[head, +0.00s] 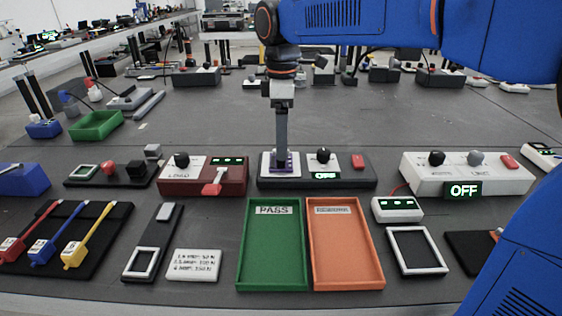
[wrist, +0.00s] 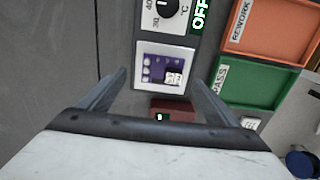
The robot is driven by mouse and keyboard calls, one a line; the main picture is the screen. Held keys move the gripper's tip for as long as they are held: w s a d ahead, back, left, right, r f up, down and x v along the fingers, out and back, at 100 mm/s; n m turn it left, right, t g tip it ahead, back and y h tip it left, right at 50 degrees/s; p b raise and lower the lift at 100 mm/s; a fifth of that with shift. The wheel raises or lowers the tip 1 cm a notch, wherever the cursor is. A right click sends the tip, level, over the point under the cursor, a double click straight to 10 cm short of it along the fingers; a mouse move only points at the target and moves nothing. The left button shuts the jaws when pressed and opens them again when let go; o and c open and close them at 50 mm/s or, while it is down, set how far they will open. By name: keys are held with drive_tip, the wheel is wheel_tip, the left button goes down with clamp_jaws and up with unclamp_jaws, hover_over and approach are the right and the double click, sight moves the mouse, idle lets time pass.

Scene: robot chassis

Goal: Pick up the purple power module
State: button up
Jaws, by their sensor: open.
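The purple power module (wrist: 157,71) sits in a white square nest (wrist: 148,48) at the end of a dark device with a dial and an OFF display. It carries a small white block. In the head view its purple edge (head: 289,166) shows at the foot of my gripper (head: 281,150), which points straight down over the nest (head: 266,168). In the wrist view my gripper (wrist: 160,77) is open, with one finger on each side of the nest. I cannot tell how far the fingertips are above the module.
A dark red device (head: 205,176) stands close on the left. The green PASS tray (head: 242,240) and orange rework tray (head: 374,250) lie in front. A white device (head: 465,174) with an OFF display is on the right. The grey bench behind is mostly clear.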

drive_tip(key=shift+s+a+f, duration=0.1)
drive_tip(key=shift+s+f, duration=0.05)
drive_tip(key=shift+f, duration=1)
drive_tip(key=shift+s+f, duration=0.1)
drive_tip(key=shift+f, duration=1)
drive_tip(key=c, duration=1.2)
drive_tip(key=shift+c, duration=0.2)
wheel_tip(320, 180, up, 10)
